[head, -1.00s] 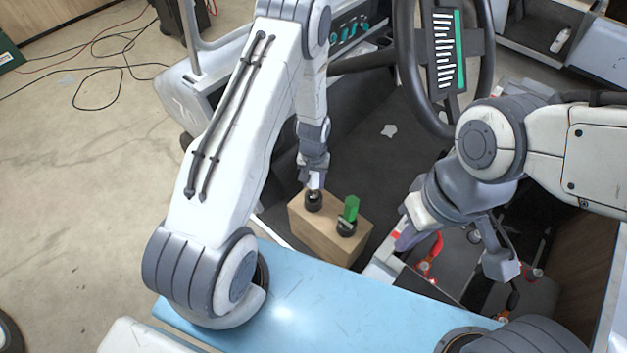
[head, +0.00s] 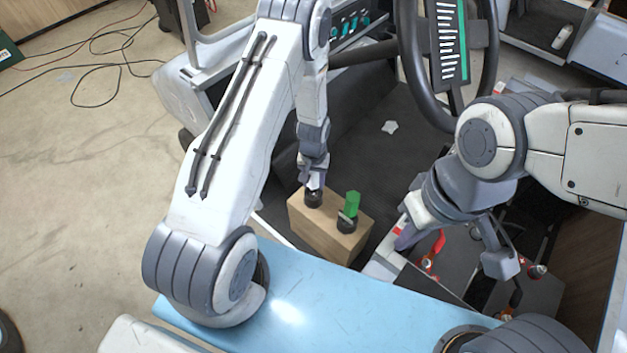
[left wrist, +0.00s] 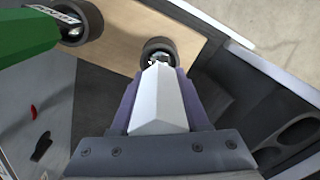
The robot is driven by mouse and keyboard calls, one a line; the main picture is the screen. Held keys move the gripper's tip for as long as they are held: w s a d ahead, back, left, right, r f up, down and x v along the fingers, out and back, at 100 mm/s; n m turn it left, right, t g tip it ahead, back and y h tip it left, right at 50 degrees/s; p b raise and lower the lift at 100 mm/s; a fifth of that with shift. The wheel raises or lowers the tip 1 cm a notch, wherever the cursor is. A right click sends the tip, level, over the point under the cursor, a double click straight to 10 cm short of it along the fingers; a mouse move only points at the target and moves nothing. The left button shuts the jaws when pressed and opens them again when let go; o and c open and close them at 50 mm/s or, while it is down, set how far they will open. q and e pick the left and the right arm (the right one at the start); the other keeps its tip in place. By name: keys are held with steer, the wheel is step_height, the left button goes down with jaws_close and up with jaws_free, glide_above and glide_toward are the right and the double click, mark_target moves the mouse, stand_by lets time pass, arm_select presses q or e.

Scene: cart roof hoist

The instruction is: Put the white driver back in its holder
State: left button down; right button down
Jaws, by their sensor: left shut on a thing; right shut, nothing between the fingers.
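The white driver (left wrist: 158,100) is held in my left gripper (head: 314,184), which is shut on its handle. In the left wrist view the purple fingers (left wrist: 126,105) lie on both sides of the handle. The driver's far end is at a black ring-shaped holder (left wrist: 158,50) on a wooden block; how deep it sits in the ring I cannot tell. In the head view this holder (head: 313,200) is directly below the gripper and partly hidden by it. My right gripper (head: 403,241) is shut and empty, to the right of the block.
The wooden block (head: 320,236) carries a second black holder (head: 347,223) with a green driver (head: 352,204) standing in it. A steering wheel (head: 408,70) rises behind. A light blue panel (head: 330,310) lies in front. Red-handled tools (head: 433,250) lie near my right gripper.

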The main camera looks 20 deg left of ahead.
arm_select(q)
steer(key=shift+f, duration=0.15)
steer(key=shift+c, duration=1.6)
jaws_free()
step_height(320, 180, up, 10)
steer(key=shift+r, duration=0.25)
